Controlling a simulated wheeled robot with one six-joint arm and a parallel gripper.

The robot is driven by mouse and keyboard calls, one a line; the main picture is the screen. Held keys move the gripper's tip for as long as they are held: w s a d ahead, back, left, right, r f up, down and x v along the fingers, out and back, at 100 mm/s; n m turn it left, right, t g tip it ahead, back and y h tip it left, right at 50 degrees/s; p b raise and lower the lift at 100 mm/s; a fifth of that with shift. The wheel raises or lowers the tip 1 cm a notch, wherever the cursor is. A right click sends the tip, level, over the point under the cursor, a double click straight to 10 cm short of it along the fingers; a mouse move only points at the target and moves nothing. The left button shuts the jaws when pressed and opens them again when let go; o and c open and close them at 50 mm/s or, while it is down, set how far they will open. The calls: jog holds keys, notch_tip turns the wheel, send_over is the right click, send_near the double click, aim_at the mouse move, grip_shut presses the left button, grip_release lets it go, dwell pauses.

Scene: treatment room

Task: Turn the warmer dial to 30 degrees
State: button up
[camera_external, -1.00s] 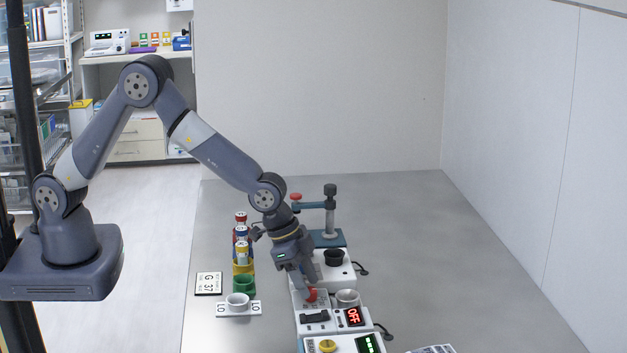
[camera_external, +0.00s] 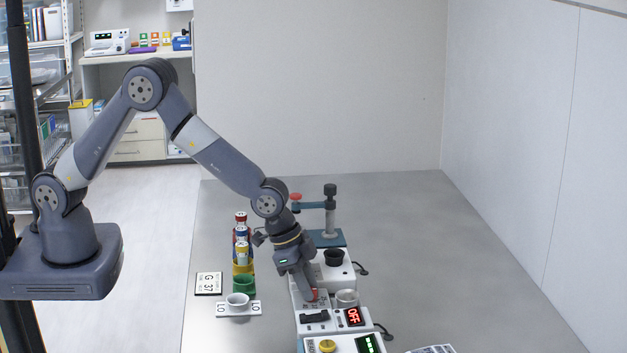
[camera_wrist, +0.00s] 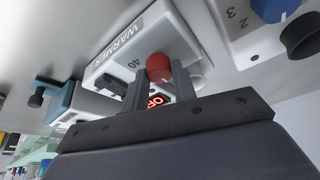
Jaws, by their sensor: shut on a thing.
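The warmer is a white box lettered WARMER, with a number 40 beside its dial, in the wrist view (camera_wrist: 150,32). The red round dial (camera_wrist: 159,68) stands out from its face; its pointer and present setting cannot be read. My gripper (camera_wrist: 160,78) is shut on the dial, one finger on either side. In the external view my gripper (camera_external: 308,291) points down at the warmer (camera_external: 296,299), and only a bit of the red dial (camera_external: 315,294) shows beside the fingers, which hide the rest.
A red OFF display (camera_external: 353,316) and a black switch (camera_external: 314,317) sit just in front. A white cup (camera_external: 347,298) is close on the right. The table's right side is mostly clear.

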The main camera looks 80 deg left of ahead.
jog(key=shift+f+m+b, duration=0.1)
jog(key=shift+m+b, duration=0.2)
jog(key=shift+b, duration=0.15)
jog(key=shift+c, duration=0.3)
jog(key=shift+w+a+f+m+b, duration=0.1)
jog(key=shift+m+b, duration=0.3)
jog(key=shift+b, duration=0.4)
jog(key=m+h+b, duration=0.1)
jog(key=m+b, duration=0.1)
jog(key=b, duration=0.1)
jog(key=m+g+b, duration=0.1)
jog(key=m+b, duration=0.1)
jog(key=m+h+b, duration=0.1)
jog(key=m+b, duration=0.1)
jog(key=shift+w+a+r+g, duration=0.1)
jog(key=shift+r+g, duration=0.1)
jog(key=shift+g, duration=0.2)
jog(key=shift+m, duration=0.4)
jog(key=o, duration=1)
